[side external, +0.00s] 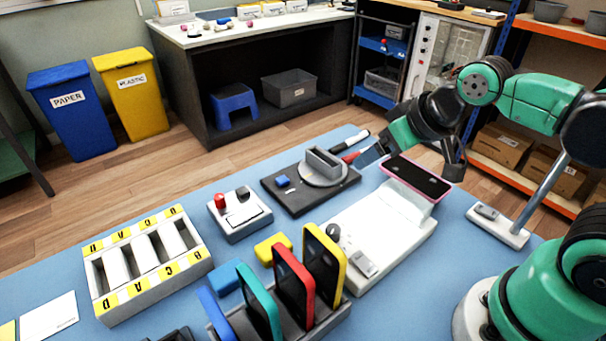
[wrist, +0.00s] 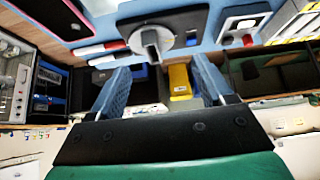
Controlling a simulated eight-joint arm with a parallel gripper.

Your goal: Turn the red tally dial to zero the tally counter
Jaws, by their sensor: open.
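The red tally dial (side external: 219,201) stands at the left of a small white box (side external: 240,222) on the blue table, with a black part beside it. I cannot read any counter on the box. In the wrist view the red dial (wrist: 247,40) and its white box (wrist: 231,24) show at the upper right, beyond my fingers. My gripper (side external: 410,155) is at the right, above the back of the table, well apart from the dial. Its two fingers (wrist: 162,82) are spread with nothing between them.
A dark plate with a grey turntable (side external: 322,168) and blue button lies between my gripper and the box. A pink phone (side external: 418,176) rests on a white fixture (side external: 385,235). Coloured phones (side external: 295,285) stand upright in front. A slotted tray (side external: 150,262) is at left.

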